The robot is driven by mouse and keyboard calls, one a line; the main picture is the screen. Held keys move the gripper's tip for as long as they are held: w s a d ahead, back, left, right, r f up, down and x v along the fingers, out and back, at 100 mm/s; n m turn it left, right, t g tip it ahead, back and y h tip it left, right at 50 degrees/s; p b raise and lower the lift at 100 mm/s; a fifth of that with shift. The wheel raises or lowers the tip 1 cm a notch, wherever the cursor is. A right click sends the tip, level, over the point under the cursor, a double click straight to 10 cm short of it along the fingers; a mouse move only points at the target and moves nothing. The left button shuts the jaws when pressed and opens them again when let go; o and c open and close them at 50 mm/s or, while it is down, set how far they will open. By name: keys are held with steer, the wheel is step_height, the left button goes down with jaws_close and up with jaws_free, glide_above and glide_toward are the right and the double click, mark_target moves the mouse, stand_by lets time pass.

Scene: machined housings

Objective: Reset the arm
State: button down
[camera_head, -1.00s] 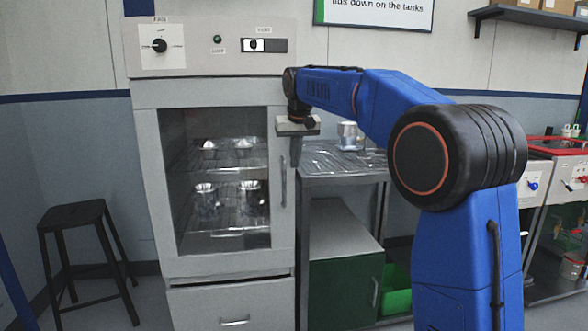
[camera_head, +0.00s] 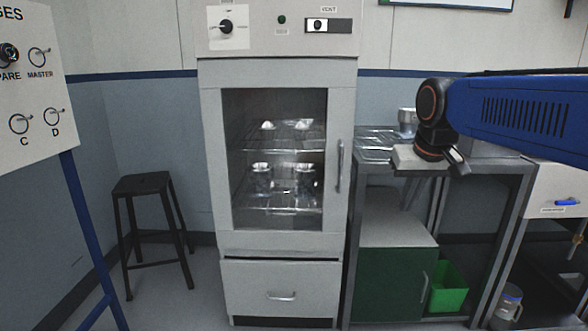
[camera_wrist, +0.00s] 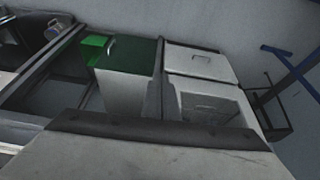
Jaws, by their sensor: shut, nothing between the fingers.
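My gripper (camera_head: 458,160) shows in the head view at the right, at the end of my blue arm. It is shut and empty, in front of the metal side table (camera_head: 375,145) and right of the oven cabinet (camera_head: 212,150). The oven's glass door is closed, and its handle (camera_head: 340,166) stands clear of my gripper. In the wrist view a pale block of my gripper fills the bottom, and the fingertips do not show.
Metal housings (camera_head: 262,178) stand on the oven's racks. A black stool (camera_head: 142,184) is left of the oven, and a gauge board (camera_head: 30,100) is at the far left. A green cabinet (camera_head: 385,286) and green bin (camera_head: 447,292) sit under the side table. Floor before the stool is clear.

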steer(key=s+d+f, duration=0.2)
steer(key=s+f, duration=1.6)
steer(key=s, duration=0.4)
steer(key=shift+s+d, duration=0.3)
steer(key=shift+d, duration=0.1)
